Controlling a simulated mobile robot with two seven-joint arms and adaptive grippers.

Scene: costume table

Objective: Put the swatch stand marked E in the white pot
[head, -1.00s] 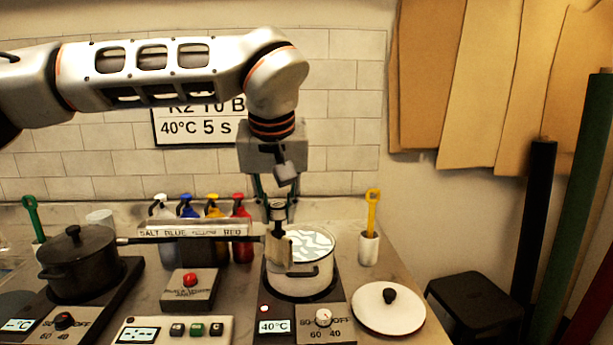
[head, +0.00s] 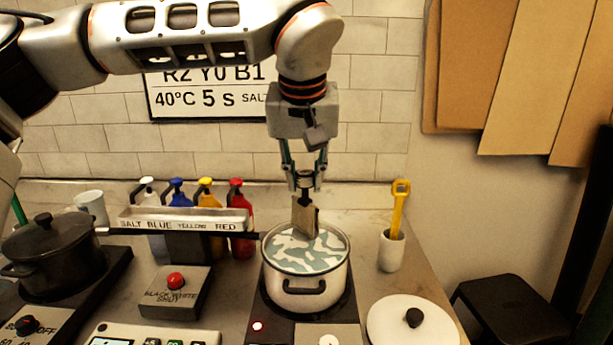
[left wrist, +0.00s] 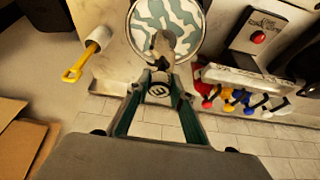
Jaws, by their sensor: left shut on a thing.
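My left gripper (head: 305,176) points down and is shut on the swatch stand (head: 306,214). The stand has a dark, round knob held between the fingers and a beige swatch hanging below. In the left wrist view, a letter shows on the knob (left wrist: 158,90) and looks like an E. The white pot (head: 335,283) stands open on the right hot plate, full of grey-green liquid with white swirls. The swatch hangs upright over the pot's back half; I cannot tell whether its lower edge touches the liquid. My right gripper is not in view.
A white lid (head: 390,325) lies right of the pot. A white holder with a yellow tool (head: 398,215) stands behind it. A labelled rack (head: 190,220) with several bottles is left of the pot. A button box (head: 172,295) and black pot (head: 55,250) are further left.

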